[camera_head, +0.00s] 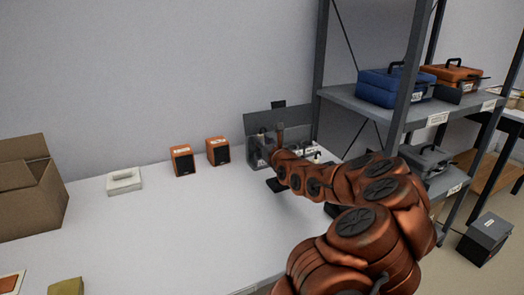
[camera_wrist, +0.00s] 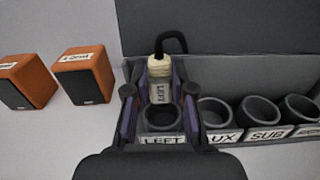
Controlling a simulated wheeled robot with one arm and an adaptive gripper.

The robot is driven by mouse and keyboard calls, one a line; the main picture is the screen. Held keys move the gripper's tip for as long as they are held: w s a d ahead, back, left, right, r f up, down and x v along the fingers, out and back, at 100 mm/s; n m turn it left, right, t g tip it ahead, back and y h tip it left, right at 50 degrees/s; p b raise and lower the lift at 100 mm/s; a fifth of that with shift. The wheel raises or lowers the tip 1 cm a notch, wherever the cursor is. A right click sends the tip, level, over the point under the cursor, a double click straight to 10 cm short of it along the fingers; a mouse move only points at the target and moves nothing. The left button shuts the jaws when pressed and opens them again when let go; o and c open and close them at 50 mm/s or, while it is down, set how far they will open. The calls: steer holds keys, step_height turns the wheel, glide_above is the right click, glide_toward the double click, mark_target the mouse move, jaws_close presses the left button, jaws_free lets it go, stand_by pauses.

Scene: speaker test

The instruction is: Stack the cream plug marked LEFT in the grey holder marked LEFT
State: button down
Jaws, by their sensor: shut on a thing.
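The cream plug marked LEFT (camera_wrist: 159,70) has a black cable loop at its top and its label turned sideways. My gripper (camera_wrist: 160,92) is shut on it, with one finger on each side. The grey holder marked LEFT (camera_wrist: 161,139) is a dark round cup just below the plug in the wrist view. The plug appears at the cup's far side; I cannot tell whether it is above the cup or touching it. In the head view my gripper (camera_head: 263,144) is over the grey rack at the table's back, and the plug cannot be made out.
Holders marked AUX (camera_wrist: 216,112) and SUB (camera_wrist: 259,110), and another (camera_wrist: 300,108), stand to the right. A grey panel (camera_head: 272,119) rises behind. Two orange speakers (camera_head: 182,160) (camera_head: 218,151) stand left. A shelf post (camera_head: 319,70) is close on the right. The table's middle (camera_head: 190,220) is clear.

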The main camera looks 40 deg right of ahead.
step_height(320, 180, down, 3)
steer(key=shift+f+b, duration=0.1)
steer(key=shift+b, duration=0.2)
steer(key=shift+f, duration=0.1)
steer(key=shift+f, duration=0.45)
